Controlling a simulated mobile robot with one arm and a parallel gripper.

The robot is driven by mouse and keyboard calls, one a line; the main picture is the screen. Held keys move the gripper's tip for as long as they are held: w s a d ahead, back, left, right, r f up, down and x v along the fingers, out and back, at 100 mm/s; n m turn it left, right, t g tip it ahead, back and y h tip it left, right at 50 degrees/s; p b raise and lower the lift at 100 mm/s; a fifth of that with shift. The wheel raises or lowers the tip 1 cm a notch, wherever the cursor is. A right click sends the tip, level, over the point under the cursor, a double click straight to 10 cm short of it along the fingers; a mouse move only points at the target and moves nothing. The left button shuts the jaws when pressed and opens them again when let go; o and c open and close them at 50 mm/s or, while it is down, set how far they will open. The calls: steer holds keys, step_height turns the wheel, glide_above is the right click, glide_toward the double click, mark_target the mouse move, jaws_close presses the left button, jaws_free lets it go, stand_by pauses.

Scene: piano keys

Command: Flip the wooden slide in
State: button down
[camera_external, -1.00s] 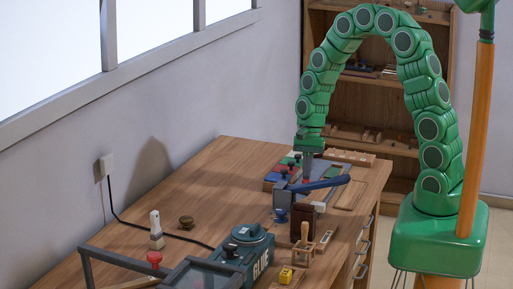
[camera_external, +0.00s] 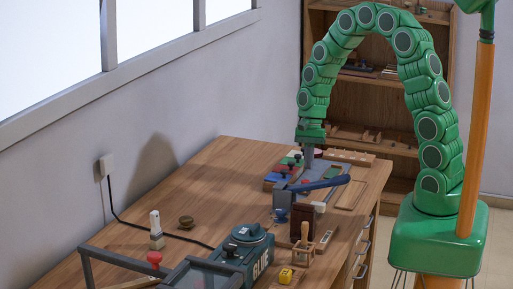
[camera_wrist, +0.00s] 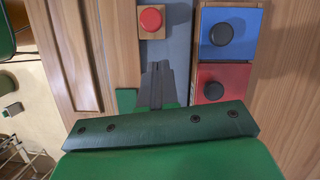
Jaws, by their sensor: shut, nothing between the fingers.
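A long wooden strip (camera_wrist: 72,50) lies in a wooden surround at the left of the wrist view; it may be the wooden slide, but I cannot tell for sure. In the external view, a pale wooden panel (camera_external: 350,194) lies near the bench's right edge. My gripper (camera_wrist: 160,72) is shut and empty, its fingers over a grey strip in the wrist view. It also shows in the external view (camera_external: 309,166), pointing down at the far end of the bench. A wooden block with a red button (camera_wrist: 151,20) sits just ahead of the fingertips.
A blue block (camera_wrist: 232,33) and a red block (camera_wrist: 222,88), each with a black knob, sit right of my fingers. A glue machine (camera_external: 247,250) is at the front. The bench's left middle is mostly clear.

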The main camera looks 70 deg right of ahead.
steer(key=v, duration=0.8)
steer(key=shift+r, duration=0.45)
